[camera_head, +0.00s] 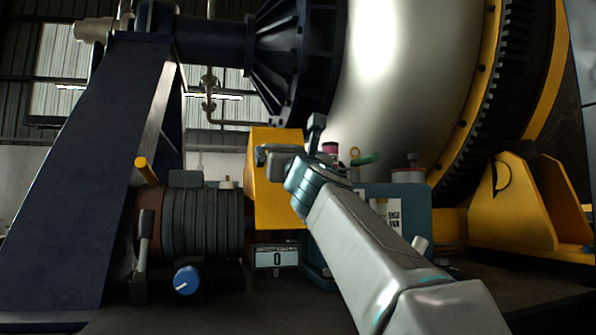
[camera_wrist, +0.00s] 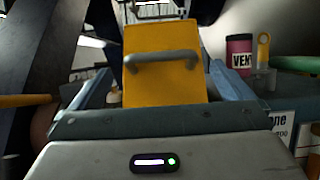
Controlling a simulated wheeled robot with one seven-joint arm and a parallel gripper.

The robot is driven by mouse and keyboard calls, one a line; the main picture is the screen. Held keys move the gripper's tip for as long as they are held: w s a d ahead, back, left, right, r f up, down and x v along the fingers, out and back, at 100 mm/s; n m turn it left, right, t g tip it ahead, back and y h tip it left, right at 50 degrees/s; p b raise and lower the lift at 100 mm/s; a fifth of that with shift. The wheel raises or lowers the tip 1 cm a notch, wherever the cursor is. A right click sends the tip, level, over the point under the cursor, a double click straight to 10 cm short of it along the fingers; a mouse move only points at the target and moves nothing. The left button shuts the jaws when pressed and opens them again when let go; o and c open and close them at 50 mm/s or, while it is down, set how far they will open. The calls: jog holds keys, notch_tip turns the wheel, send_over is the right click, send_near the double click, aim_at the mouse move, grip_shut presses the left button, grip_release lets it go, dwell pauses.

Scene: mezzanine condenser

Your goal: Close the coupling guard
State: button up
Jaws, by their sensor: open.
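The coupling guard (camera_head: 277,205) is a yellow cover between the ribbed motor and the blue-grey housing. It stands upright, and its lower edge is above the numbered display. In the wrist view the guard (camera_wrist: 163,85) fills the middle, with a grey bar handle (camera_wrist: 163,58) across its upper part. My gripper (camera_head: 297,150) is at the guard's upper right in the head view and covers part of it. In the wrist view its blue-grey fingers (camera_wrist: 160,75) are spread wide, one on each side of the guard, with nothing held. Whether they touch the guard cannot be told.
The ribbed motor (camera_head: 205,222), a blue knob (camera_head: 187,280) and a lever (camera_head: 144,240) are at left. A display reading 0 (camera_head: 276,257) is below the guard. A pink-and-black can (camera_wrist: 239,52) and a yellow ringed tag (camera_wrist: 263,50) stand at right. A large drum (camera_head: 400,90) rises behind.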

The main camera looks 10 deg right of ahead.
jog(key=b+v, duration=0.1)
jog(key=v, duration=0.6)
jog(key=shift+d, duration=0.1)
